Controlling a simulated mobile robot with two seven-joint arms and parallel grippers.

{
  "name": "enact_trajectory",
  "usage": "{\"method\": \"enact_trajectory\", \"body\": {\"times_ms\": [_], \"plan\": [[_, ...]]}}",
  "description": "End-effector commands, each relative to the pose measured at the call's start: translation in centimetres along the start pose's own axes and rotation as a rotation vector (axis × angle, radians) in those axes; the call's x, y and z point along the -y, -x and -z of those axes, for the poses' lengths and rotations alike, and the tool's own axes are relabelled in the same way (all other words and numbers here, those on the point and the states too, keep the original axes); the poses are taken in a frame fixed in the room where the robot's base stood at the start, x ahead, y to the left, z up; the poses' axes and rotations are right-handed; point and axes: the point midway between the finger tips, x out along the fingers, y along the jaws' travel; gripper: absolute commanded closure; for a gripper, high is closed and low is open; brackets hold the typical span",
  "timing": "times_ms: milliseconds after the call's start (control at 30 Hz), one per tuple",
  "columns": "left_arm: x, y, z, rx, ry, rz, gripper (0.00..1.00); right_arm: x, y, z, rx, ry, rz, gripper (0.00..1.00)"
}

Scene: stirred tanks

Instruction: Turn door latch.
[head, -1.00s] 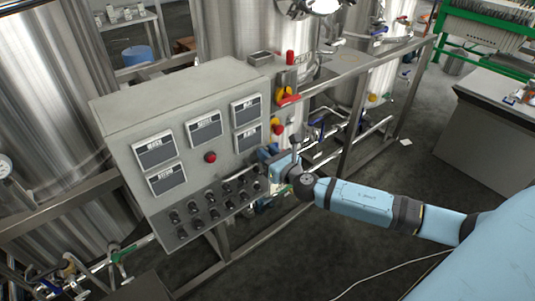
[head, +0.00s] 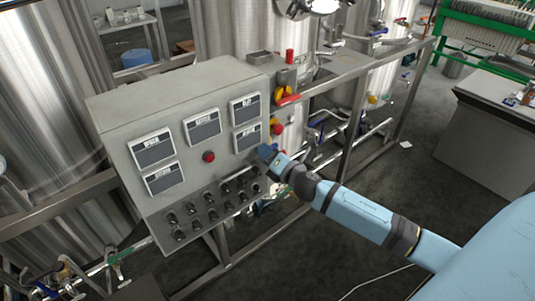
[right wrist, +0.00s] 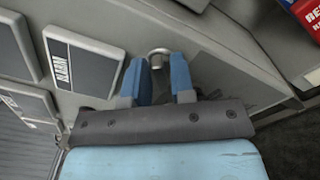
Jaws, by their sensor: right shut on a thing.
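The door latch (right wrist: 158,54) is a small round metal knob on the grey control box (head: 172,92), seen in the right wrist view. My right gripper (head: 267,154) is at the right edge of the box's front in the head view. In the right wrist view its two blue fingers (right wrist: 159,68) stand on either side of the latch and are shut on it. In the head view the gripper hides the latch. How far the latch is turned cannot be told. My left gripper is not in view.
The box front carries several labelled displays (head: 153,149), a red button (head: 208,157) and rows of black knobs (head: 208,202). Large steel tanks (head: 45,90) stand behind.

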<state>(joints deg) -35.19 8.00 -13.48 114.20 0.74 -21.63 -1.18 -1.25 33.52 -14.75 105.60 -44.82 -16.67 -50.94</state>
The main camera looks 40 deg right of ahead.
Motion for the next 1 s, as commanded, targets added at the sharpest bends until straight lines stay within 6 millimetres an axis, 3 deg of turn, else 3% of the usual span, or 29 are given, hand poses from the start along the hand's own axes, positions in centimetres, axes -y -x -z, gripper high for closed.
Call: {"method": "enact_trajectory", "body": {"times_ms": [500,1000], "plan": [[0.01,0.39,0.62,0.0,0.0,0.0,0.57,0.11,-0.01,-0.04,0.002,-0.455,0.001,1.0],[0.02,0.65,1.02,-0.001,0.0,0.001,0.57,0.17,-0.03,-0.01,0.001,-0.654,-0.001,1.0]]}}
